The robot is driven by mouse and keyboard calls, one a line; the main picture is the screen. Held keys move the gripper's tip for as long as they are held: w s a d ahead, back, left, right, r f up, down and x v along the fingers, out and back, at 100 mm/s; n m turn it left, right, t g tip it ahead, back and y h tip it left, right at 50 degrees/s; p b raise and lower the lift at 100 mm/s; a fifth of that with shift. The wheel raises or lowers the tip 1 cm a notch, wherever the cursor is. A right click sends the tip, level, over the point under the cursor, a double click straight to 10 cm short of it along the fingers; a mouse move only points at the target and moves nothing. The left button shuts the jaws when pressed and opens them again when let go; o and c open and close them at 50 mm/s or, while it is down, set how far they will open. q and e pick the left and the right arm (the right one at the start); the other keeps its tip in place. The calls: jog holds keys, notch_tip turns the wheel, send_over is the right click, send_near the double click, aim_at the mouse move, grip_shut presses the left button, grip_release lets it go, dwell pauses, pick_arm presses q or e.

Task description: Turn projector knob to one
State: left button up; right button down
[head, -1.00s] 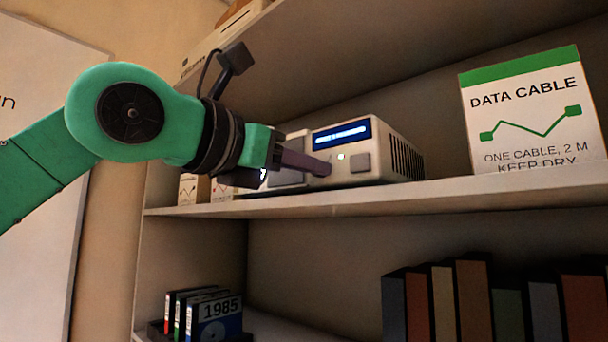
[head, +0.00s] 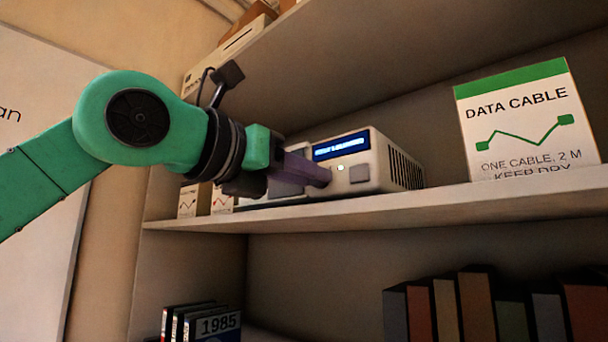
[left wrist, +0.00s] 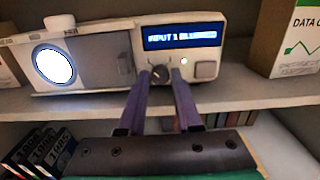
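The projector (head: 378,162) is a pale box on the upper shelf; it also shows in the left wrist view (left wrist: 208,50). Its lens (left wrist: 53,63) glows white at the left. Its blue display (left wrist: 183,36) seems to read "INPUT 1 BLURRED". The dark round knob (left wrist: 159,74) sits below the display, with a light mark on it. My left gripper (head: 322,180) reaches the projector's front, and its purple fingers (left wrist: 160,78) are closed around the knob, one on each side. In the head view the fingers hide the knob. My right gripper is in neither view.
A data cable box (head: 522,120) stands on the shelf (head: 440,200) to the right of the projector. Small boxes (head: 190,202) stand at its left end. Books (head: 475,310) and disks (head: 215,325) are on the shelf below. A small light (left wrist: 183,61) and a square button (left wrist: 205,70) are beside the knob.

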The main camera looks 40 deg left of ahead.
pick_arm(q)
jog(key=shift+w+f, duration=0.1)
jog(key=shift+w, duration=0.15)
jog(key=shift+s, duration=0.15)
jog(key=s+b, duration=0.3)
jog(key=s, duration=1.1)
jog(key=shift+s+d+b, duration=0.15)
jog(key=shift+b, duration=0.15)
